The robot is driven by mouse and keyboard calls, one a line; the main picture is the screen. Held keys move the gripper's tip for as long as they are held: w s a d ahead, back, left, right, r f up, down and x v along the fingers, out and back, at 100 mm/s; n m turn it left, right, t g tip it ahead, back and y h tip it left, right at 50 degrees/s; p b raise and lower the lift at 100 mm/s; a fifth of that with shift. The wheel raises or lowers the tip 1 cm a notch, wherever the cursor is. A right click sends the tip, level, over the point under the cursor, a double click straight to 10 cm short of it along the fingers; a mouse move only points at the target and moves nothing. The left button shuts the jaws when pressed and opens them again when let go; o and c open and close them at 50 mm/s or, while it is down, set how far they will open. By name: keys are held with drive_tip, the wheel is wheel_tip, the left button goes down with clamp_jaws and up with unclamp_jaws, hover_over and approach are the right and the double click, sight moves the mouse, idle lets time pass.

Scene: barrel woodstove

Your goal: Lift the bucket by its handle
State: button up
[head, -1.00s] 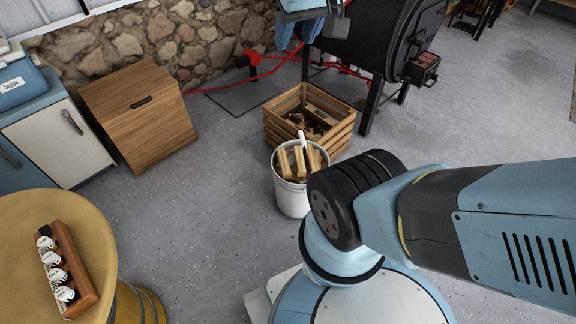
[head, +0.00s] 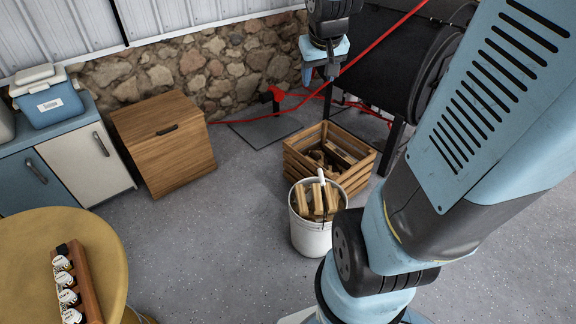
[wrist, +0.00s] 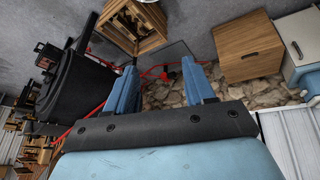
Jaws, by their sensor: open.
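A white bucket (head: 311,236) stands upright on the floor near the middle of the head view, filled with split wood pieces. Its handle (head: 321,180) shows as a white grip above the wood. My arm partly covers the bucket's right side. My gripper (head: 320,78) is high up and farther back, above and behind the wooden crate, well apart from the bucket. In the wrist view my gripper (wrist: 162,80) has its two blue fingers spread, with nothing between them. The bucket is not clearly visible in the wrist view.
A slatted crate of firewood (head: 298,165) stands right behind the bucket. The black barrel stove (head: 385,60) is behind right, with red tubing near it. A wooden cabinet (head: 165,150) stands left. A round yellow table (head: 100,235) is front left. Floor left of the bucket is clear.

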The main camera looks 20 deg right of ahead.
drive_tip(key=w+d+f, duration=0.6)
drive_tip(key=w+f, duration=0.3)
drive_tip(key=f, duration=0.1)
drive_tip(key=m+y, duration=0.1)
hover_over(323, 177)
drive_tip(key=s, duration=0.3)
wheel_tip(323, 177, down, 24)
drive_tip(key=shift+m+y, duration=0.8)
drive_tip(key=f, duration=0.7)
drive_tip(key=w+f, duration=0.1)
drive_tip(key=f, duration=0.6)
drive_tip(key=w+f, duration=0.1)
drive_tip(key=f, duration=0.7)
drive_tip(key=shift+w+d+f, duration=0.1)
drive_tip(key=shift+w+x, duration=0.2)
drive_tip(key=shift+x, duration=1.1)
drive_tip(key=shift+w+x, duration=0.2)
drive_tip(key=shift+x, duration=1.15)
drive_tip(key=shift+c, duration=0.4)
clamp_jaws()
